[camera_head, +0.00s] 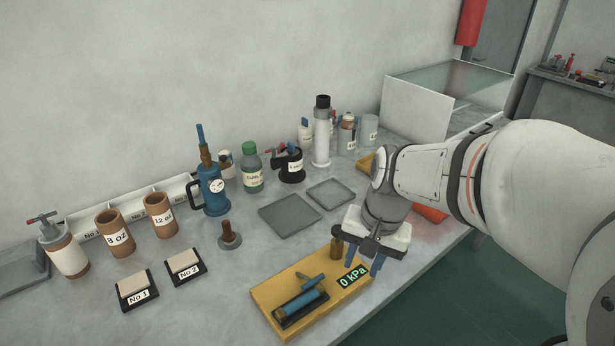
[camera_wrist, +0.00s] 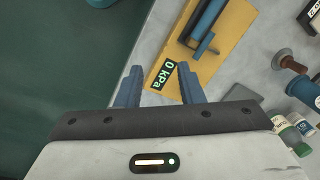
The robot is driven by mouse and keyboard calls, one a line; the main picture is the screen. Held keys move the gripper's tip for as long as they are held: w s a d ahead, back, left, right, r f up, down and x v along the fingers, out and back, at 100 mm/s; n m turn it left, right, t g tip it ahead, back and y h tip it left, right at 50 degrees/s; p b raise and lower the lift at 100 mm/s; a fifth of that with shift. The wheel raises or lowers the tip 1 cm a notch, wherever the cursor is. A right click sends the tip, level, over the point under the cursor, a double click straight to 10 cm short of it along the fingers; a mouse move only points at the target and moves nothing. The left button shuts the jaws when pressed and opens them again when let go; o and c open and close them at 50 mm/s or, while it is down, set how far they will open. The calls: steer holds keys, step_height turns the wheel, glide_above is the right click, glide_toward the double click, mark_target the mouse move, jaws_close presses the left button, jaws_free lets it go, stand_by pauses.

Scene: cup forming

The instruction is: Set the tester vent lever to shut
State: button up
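The tester is a yellow board (camera_head: 265,297) with a blue cylinder (camera_head: 300,305) in a dark cradle and a green-on-black display (camera_head: 352,276) reading 0 kPa. A small blue lever-like bar (camera_head: 313,282) stands beside the cylinder, with a small grey piece near it. In the wrist view the bar (camera_wrist: 204,44) lies beside the cylinder (camera_wrist: 208,18), beyond the display (camera_wrist: 162,75). I cannot tell whether it is set open or shut. My gripper (camera_head: 364,263) is open and empty, fingers down, above the display end of the board. In the wrist view the fingertips (camera_wrist: 160,69) flank the display.
Grey trays (camera_head: 290,215), a brown-topped stand (camera_head: 229,236) and a blue pump (camera_head: 211,190) are behind. Labelled blocks (camera_head: 186,268) lie left. The bench's front edge is close, with green floor beyond.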

mark_target(317, 278)
steer(key=w+a+f+m+g+y, duration=0.2)
steer(key=w+a+f+m, duration=0.3)
steer(key=w, duration=0.3)
steer(key=shift+m+y, duration=0.3)
steer(key=shift+m, duration=0.5)
steer(key=x, duration=0.7)
steer(key=shift+d+f, duration=0.15)
steer(key=shift+d, duration=0.15)
steer(key=shift+s, duration=0.1)
jaws_close()
